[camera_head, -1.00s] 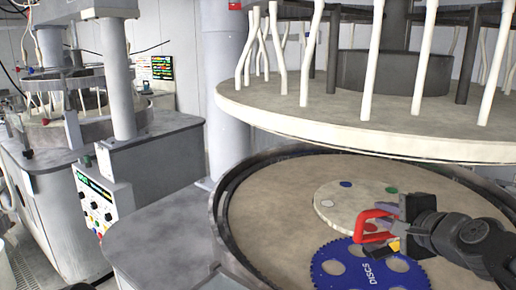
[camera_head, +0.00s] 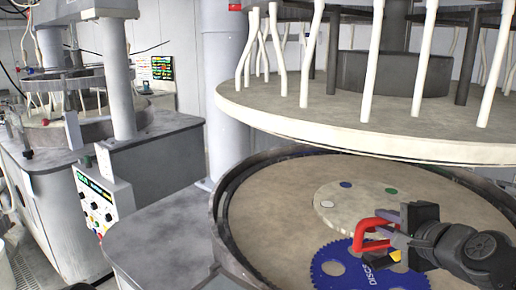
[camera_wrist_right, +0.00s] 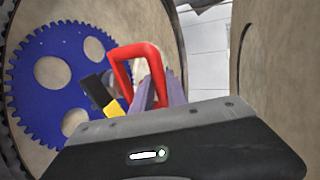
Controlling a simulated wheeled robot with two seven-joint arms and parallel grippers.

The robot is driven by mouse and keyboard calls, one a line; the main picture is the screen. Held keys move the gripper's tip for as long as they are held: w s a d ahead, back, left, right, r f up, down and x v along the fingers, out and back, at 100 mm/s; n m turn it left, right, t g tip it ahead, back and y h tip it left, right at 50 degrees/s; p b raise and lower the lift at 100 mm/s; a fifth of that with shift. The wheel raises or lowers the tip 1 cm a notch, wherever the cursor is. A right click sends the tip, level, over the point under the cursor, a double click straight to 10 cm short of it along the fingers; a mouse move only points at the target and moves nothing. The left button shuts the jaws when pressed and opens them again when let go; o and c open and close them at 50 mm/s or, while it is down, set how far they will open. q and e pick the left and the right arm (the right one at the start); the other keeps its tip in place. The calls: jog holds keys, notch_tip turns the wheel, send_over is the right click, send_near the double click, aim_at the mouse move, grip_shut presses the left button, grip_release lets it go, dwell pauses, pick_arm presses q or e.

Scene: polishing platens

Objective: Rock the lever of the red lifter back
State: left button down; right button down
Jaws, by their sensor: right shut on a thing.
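The red lifter (camera_head: 368,232) is a red loop-shaped handle above the platen, near the toothed edge of the blue disc. My right gripper (camera_head: 388,238) is shut at it from the right. In the right wrist view the red loop (camera_wrist_right: 136,62) rises beside the two grey-purple fingers (camera_wrist_right: 160,90). A yellow piece (camera_wrist_right: 114,108) with a black end (camera_wrist_right: 96,88) sticks out to the left of the fingers; it may be the lever. What lies between the fingertips and the lifter's underside are hidden. My left gripper is not seen.
The blue toothed disc (camera_head: 340,272) with round holes lies on the lower platen (camera_head: 270,215). A pale round plate (camera_head: 350,205) with coloured spots lies behind the lifter. The upper platen (camera_head: 330,125) hangs overhead. A control panel (camera_head: 98,200) stands left.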

jog(key=s+a+b, duration=0.2)
jog(key=s+a, duration=0.1)
jog(key=s, duration=0.6)
jog(key=s+a+b, duration=0.1)
jog(key=s+a, duration=0.2)
jog(key=s, duration=0.6)
jog(key=s+a+b, duration=0.2)
jog(key=s+a, duration=0.2)
jog(key=s, duration=0.5)
jog(key=shift+s+r+b, duration=0.15)
jog(key=shift+s+b, duration=0.15)
jog(key=shift+s, duration=0.05)
dwell(2.9)
jog(key=shift+d, duration=0.1)
